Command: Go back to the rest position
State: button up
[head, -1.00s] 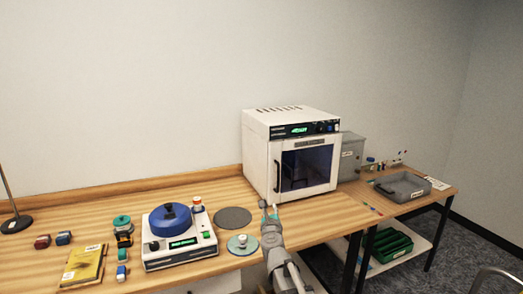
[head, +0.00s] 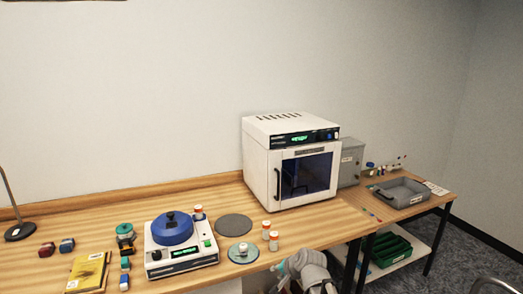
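My arm is folded low at the bottom edge of the head view, in front of the table's front edge. Its grey links with a teal part show there. I cannot make out the gripper's fingers; the gripper is not seen. The arm is clear of the wooden table (head: 330,222) and touches nothing visible on it.
A blue-lidded machine (head: 181,261) is to the left, a white oven (head: 262,173) behind. A grey tray (head: 400,203) is on the side table.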

jog(key=s+d+f+n+g+h+p, duration=0.1)
jog(key=s+d+n+g+h, duration=0.4)
jog(key=s+d, duration=0.6)
jog(key=shift+s+d+f+n+g+p, duration=0.3)
jog(key=shift+s+f+n+g, duration=0.2)
jog(key=shift+s+f+g, duration=0.55)
jog(key=shift+s+r+t, duration=0.1)
jog(key=shift+r+t, duration=0.1)
jog(key=shift+t, duration=0.05)
dwell(0.3)
